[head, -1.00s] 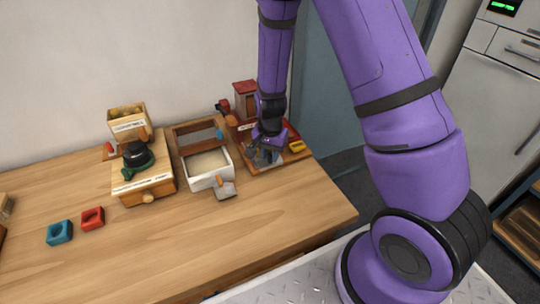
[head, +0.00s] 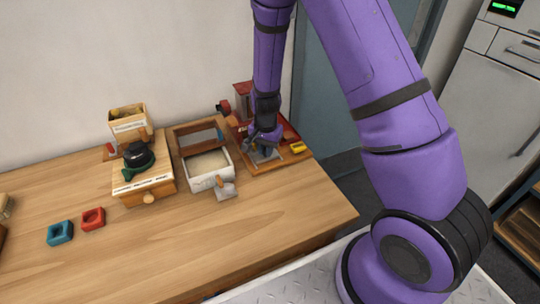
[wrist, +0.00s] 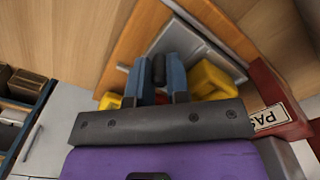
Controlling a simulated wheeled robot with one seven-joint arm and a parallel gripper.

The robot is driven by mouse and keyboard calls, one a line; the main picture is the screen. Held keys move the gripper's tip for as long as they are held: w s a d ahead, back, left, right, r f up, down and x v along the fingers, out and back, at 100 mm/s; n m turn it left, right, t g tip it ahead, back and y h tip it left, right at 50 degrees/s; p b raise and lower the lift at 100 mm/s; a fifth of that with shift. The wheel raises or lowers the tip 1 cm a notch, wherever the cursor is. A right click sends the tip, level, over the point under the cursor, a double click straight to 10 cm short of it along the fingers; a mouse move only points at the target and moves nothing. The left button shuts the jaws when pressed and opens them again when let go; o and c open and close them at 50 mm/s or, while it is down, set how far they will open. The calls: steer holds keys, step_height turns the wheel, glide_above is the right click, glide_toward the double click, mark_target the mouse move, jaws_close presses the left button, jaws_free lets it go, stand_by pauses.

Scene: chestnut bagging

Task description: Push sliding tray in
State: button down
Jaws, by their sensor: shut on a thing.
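The sliding tray looks like a flat grey metal plate (head: 268,156) on the wooden base of the red machine at the back right of the table. In the wrist view the grey plate (wrist: 205,48) lies on the orange wood just beyond my fingers. My gripper (head: 260,141) is low over this base in the head view. In the wrist view my gripper (wrist: 159,75) has its two blue fingers shut on a dark rounded piece (wrist: 159,68), which looks like a handle. Whether this piece joins the plate is hidden.
A red machine body (head: 243,97) stands behind my gripper. A yellow block (head: 298,147) lies at the base's right side. A white bin (head: 209,172) with a scoop (head: 226,190) is close on the left.

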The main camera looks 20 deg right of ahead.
steer(key=w, duration=0.3)
steer(key=shift+w, duration=0.15)
steer(key=c, duration=1.4)
jaws_free()
steer(key=shift+r, duration=0.15)
step_height(320, 180, up, 11)
steer(key=shift+f, duration=0.2)
steer(key=shift+o, duration=0.4)
